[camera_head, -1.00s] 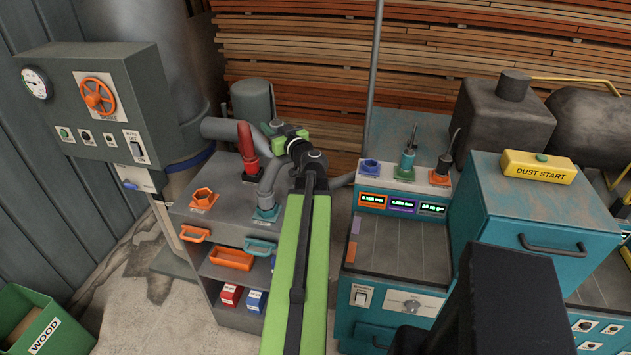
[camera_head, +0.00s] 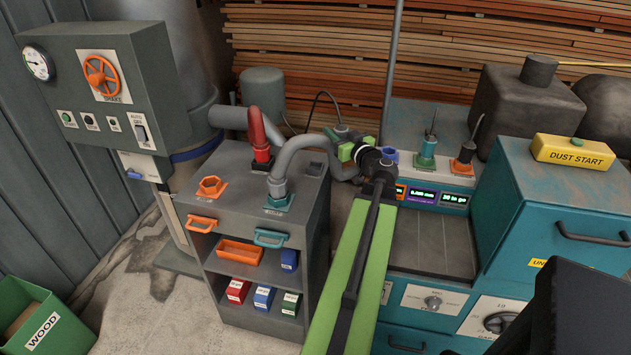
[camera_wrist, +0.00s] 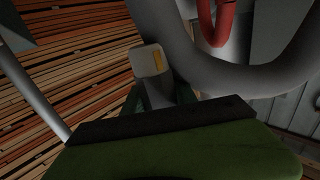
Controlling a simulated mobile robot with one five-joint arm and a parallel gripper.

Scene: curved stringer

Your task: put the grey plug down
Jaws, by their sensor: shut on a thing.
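My gripper (camera_head: 346,147) is shut on the grey plug and holds it in the air, between the left cabinet and the teal machine. In the wrist view the plug (camera_wrist: 150,60) shows as a pale grey block with a yellow mark, just beyond the gripper's dark edge. In the head view the plug is mostly hidden by the gripper, and a thin dark cable (camera_head: 318,97) arcs down towards it. An empty orange hexagonal socket (camera_head: 209,187) is on the left cabinet. A blue socket (camera_head: 391,157) on the teal machine is partly hidden by my wrist.
A red fitting (camera_head: 258,138) and a grey hose (camera_head: 290,160) in a teal socket (camera_head: 279,204) stand on the left cabinet (camera_head: 240,170), the hose close to my gripper. Green (camera_head: 427,152) and orange (camera_head: 463,167) sockets hold tools. A teal cabinet (camera_head: 560,210) stands at right.

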